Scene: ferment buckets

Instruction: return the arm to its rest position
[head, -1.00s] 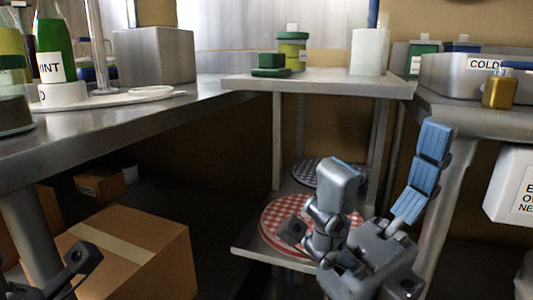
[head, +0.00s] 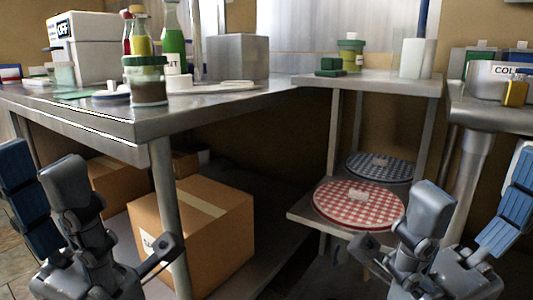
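My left gripper (head: 92,225) is in the lower left of the head view, in front of the left steel table. Its fingers are spread apart, with blue pads on the outer one, and nothing is between them. My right gripper (head: 436,235) is at the lower right, in front of the low shelf and the right counter. Its fingers are also spread and empty. Both hands stand upright and apart from each other. No held object shows in either one.
The left steel table (head: 100,118) carries bottles, a jar (head: 148,82) and a grey box (head: 237,57). A cardboard box (head: 205,235) sits beneath it. A shelf stand (head: 385,82) holds two checked round lids, red (head: 358,204) and blue (head: 380,167). A dark gap lies between.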

